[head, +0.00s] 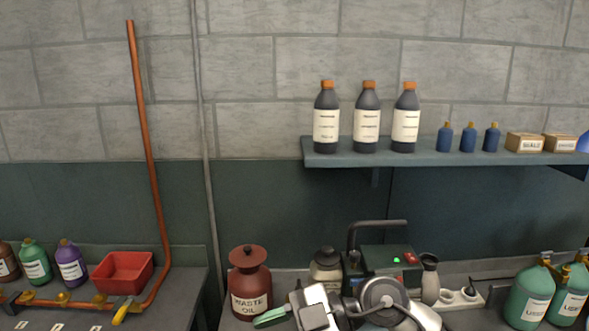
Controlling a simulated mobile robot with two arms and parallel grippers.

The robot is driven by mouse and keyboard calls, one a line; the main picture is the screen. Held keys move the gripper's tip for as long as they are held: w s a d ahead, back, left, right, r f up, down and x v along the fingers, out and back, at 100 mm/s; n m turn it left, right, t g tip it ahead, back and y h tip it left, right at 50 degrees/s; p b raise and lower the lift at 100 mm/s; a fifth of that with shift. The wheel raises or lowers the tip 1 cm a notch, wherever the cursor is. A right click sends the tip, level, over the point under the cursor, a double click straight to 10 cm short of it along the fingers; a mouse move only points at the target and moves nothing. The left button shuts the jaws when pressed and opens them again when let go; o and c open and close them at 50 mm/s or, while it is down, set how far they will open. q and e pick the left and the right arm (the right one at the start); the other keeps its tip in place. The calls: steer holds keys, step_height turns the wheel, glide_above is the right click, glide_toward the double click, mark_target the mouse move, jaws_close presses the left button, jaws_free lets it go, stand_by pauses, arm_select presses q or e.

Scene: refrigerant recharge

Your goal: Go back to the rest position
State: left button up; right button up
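White and grey jointed parts, with a round grey disc among them, fill the bottom centre of the head view. They look like my own arm links, but I cannot tell which arm they belong to. No pair of fingertips can be made out there. A green-ended piece (271,317) sticks out at their left, below the waste oil can (250,285). I cannot tell if it is part of a gripper, a held thing or something on the bench. Whether either gripper is open or shut does not show.
A shelf (440,160) on the wall carries several bottles and two boxes. Below it stand a dark machine (385,258) with a curved pipe and green cylinders (528,297). A red bin (123,271), bottles and copper pipe (146,140) are on the left bench.

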steer(key=w+d+r+m+t+y, duration=0.2)
steer(key=d+r+m+t, duration=0.1)
steer(key=m+t, duration=0.55)
steer(key=w+d+r+m+t+y, duration=0.25)
steer(key=m+t, duration=0.35)
steer(key=t, duration=0.5)
steer(key=s+d+f+m+h, duration=0.1)
steer(key=d+f+m+h, duration=1.15)
steer(key=h, duration=0.55)
steer(key=s+d+f+n+g+h, duration=0.1)
steer(key=s+d+f+n+g, duration=0.15)
steer(key=s+f+g, duration=0.55)
steer(key=s+d+f+n+g, duration=0.1)
steer(key=s+d+f+g, duration=0.3)
steer(key=s+f, duration=0.75)
step_height(320, 180, down, 29)
steer(key=s+g+b, duration=0.3)
steer(key=b, duration=0.1)
steer(key=s+d+f+b, duration=0.2)
steer(key=s+f+b, duration=0.1)
steer(key=s+f, duration=1.2)
step_height(320, 180, down, 4)
steer(key=shift+s+r+g, duration=0.25)
steer(key=shift+s+g, duration=0.1)
steer(key=shift+s, duration=0.05)
